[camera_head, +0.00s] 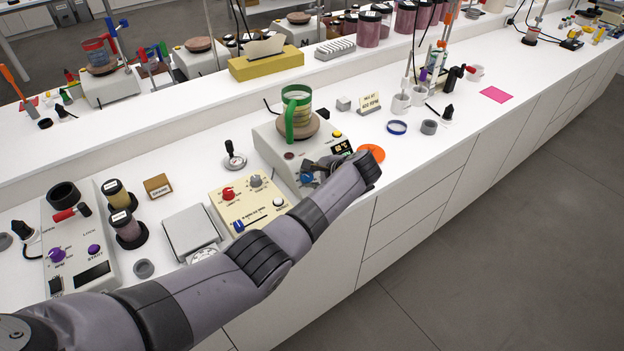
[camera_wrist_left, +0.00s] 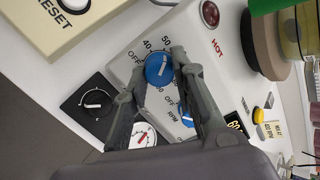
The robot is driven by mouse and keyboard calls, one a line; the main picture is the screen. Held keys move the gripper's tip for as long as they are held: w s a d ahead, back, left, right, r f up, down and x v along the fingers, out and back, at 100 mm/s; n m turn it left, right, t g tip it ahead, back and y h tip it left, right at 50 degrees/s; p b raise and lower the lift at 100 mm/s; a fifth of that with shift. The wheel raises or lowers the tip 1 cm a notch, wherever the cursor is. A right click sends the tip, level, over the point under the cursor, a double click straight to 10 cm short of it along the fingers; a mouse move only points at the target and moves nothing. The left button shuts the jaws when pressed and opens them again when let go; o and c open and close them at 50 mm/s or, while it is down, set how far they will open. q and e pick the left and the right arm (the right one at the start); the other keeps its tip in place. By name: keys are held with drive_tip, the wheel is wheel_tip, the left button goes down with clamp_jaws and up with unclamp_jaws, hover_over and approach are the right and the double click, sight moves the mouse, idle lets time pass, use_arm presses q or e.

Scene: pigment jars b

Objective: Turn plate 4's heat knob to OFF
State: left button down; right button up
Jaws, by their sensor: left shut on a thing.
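A cream hotplate (camera_head: 268,139) with a green-clamped beaker (camera_head: 297,112) stands on the bench; I cannot read a plate number on it. My left gripper (camera_head: 318,168) is at its front panel. In the left wrist view the left gripper (camera_wrist_left: 160,62) has a fingertip on each side of a blue knob (camera_wrist_left: 158,72) and is shut on it. Marks 40, 50 and OFF surround this knob; its white line points roughly toward the upper right. A second blue knob (camera_wrist_left: 185,115), marked RPM, sits partly hidden behind a finger. The right gripper is not in view.
A red HOT lamp (camera_wrist_left: 210,14) and a display (camera_wrist_left: 235,122) are on the panel. A black plate with a knob (camera_wrist_left: 95,103) and a white dial (camera_wrist_left: 143,136) are close to the fingers. A beige box (camera_head: 247,200) stands left. An orange disc (camera_head: 371,153) lies right.

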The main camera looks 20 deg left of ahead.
use_arm(q)
drive_tip(key=n+b, duration=0.1)
drive_tip(key=n, duration=0.3)
drive_tip(key=shift+n, duration=0.3)
drive_tip(key=n+b, duration=0.2)
drive_tip(key=n, duration=0.2)
drive_tip(key=shift+n+h, duration=0.3)
drive_tip(key=shift+h, duration=0.1)
drive_tip(key=n+b, duration=0.1)
drive_tip(key=n, duration=0.3)
drive_tip(key=shift+b, duration=0.35)
drive_tip(key=shift+a+r+n+h+b, duration=0.1)
drive_tip(key=shift+n+h+b, duration=0.2)
drive_tip(key=shift+n+b, duration=1.3)
drive_tip(key=shift+n+p, duration=0.75)
drive_tip(key=shift+n, duration=0.05)
drive_tip(key=c, duration=1.3)
unclamp_jaws()
drive_tip(key=shift+r, duration=0.15)
